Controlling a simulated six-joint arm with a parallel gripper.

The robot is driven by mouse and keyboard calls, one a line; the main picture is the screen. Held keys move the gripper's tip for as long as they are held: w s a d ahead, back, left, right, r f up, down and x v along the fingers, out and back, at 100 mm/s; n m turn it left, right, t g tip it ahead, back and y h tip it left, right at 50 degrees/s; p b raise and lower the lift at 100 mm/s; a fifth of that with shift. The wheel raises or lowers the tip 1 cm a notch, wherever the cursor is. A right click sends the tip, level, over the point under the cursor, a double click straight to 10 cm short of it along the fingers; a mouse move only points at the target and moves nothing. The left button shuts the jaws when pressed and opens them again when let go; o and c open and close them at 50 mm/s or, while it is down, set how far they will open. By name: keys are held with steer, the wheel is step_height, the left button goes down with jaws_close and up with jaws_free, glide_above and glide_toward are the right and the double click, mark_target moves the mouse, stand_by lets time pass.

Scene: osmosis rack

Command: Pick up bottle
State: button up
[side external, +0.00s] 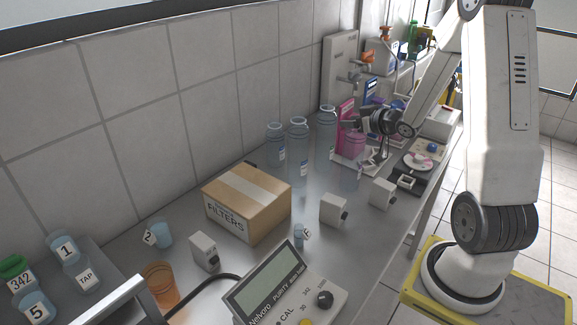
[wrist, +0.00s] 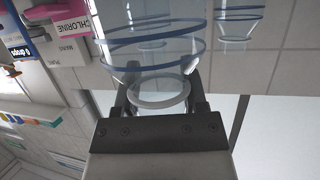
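A tall clear bottle (side external: 326,140) with blue rings stands upright near the wall, at the right end of a row of similar bottles. In the wrist view a clear blue-ringed bottle (wrist: 150,50) shows upside down, large, its pale mouth ring lying between the fingers in the picture. My gripper (wrist: 160,92) has its dark fingers spread apart. Contact with the bottle cannot be made out.
Two more blue-ringed bottles (side external: 298,152) (side external: 276,145) stand to the left. A cardboard filters box (side external: 246,203) and a grey meter (side external: 285,287) are nearer the front.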

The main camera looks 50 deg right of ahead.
jaws_close()
steer(key=shift+r, duration=0.2)
steer(key=shift+r, duration=4.85)
